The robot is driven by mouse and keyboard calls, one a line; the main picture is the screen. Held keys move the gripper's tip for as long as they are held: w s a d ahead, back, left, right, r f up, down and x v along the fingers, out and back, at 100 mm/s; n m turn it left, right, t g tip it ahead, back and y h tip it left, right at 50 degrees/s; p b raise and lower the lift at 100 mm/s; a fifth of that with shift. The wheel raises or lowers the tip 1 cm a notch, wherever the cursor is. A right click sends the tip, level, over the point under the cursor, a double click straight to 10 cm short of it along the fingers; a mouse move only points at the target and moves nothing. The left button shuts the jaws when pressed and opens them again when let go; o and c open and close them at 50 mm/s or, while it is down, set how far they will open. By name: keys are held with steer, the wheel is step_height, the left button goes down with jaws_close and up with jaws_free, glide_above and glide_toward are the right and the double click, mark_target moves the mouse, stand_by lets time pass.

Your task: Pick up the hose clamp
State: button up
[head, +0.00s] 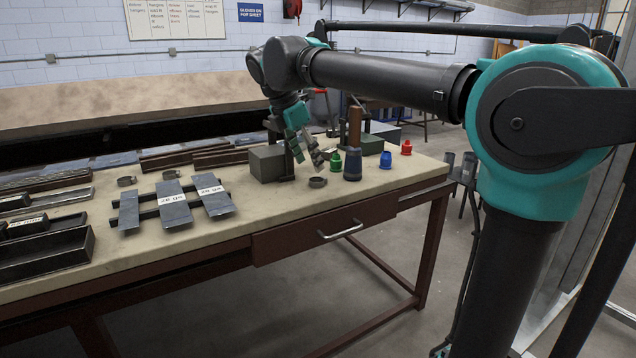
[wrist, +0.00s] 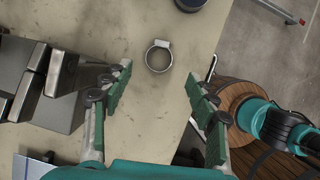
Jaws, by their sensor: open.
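A hose clamp, a small metal ring with a screw housing, lies on the bench near the front edge in the head view (head: 318,183). In the wrist view the clamp (wrist: 162,43) lies ahead of the fingertips, roughly centred between them. My gripper (head: 308,160) hangs above and slightly left of that clamp in the head view. In the wrist view my gripper (wrist: 158,76) has its green-padded fingers spread wide, with nothing between them.
A grey block (head: 267,163) stands left of my gripper. A dark cup-like piece (head: 352,165) stands right of the clamp, with green (head: 335,161), blue (head: 385,160) and red (head: 406,148) pieces nearby. Labelled plates (head: 174,203) lie left. The bench front around the clamp is clear.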

mark_target(316, 179)
steer(key=shift+x, duration=2.75)
steer(key=shift+a, duration=0.1)
steer(key=c, duration=1)
steer(key=shift+c, duration=0.2)
